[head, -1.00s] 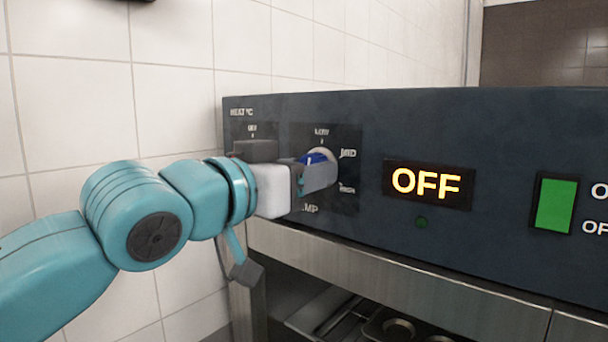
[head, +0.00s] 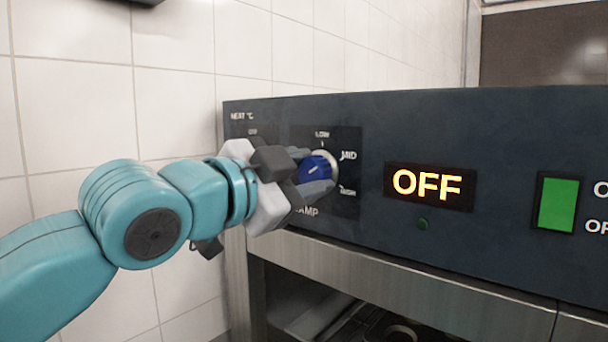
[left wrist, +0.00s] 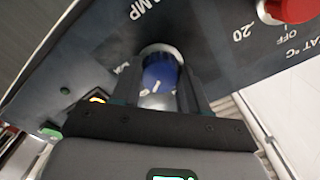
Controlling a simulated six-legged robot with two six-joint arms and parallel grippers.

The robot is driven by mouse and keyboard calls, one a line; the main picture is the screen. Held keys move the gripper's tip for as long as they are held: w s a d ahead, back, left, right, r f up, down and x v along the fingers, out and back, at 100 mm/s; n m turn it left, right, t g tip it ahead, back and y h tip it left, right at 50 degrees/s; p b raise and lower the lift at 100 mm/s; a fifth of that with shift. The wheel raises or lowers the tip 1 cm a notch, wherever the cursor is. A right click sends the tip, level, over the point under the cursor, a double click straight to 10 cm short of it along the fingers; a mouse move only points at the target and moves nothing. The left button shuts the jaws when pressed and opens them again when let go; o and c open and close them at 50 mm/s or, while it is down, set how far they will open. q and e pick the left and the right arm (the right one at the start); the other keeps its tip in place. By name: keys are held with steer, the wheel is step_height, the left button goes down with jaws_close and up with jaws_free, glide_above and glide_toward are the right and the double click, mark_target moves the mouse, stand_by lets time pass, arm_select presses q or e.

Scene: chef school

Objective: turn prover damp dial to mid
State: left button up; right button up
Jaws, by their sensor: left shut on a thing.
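The damp dial (head: 316,167) is a blue knob with a white pointer line on a pale round base, set in the dark control panel (head: 440,130). LOW is printed above it, MID at its upper right and HIGH at its lower right. The pointer line slants up to the right, roughly toward MID. My left gripper (head: 319,172) is shut on the dial, one finger above and one below. In the left wrist view the blue dial (left wrist: 160,73) sits between the two dark fingers, its white mark showing. My right gripper is not in view.
An orange OFF display (head: 428,183) and a green switch (head: 558,203) are to the right on the panel. A red heat knob (left wrist: 290,8) shows in the left wrist view, close beside the damp dial. A tiled wall (head: 80,90) stands on the left.

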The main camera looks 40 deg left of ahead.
arm_select(q)
steer(key=shift+m, duration=0.4)
steer(key=o, duration=1.1)
steer(key=shift+c, duration=0.2)
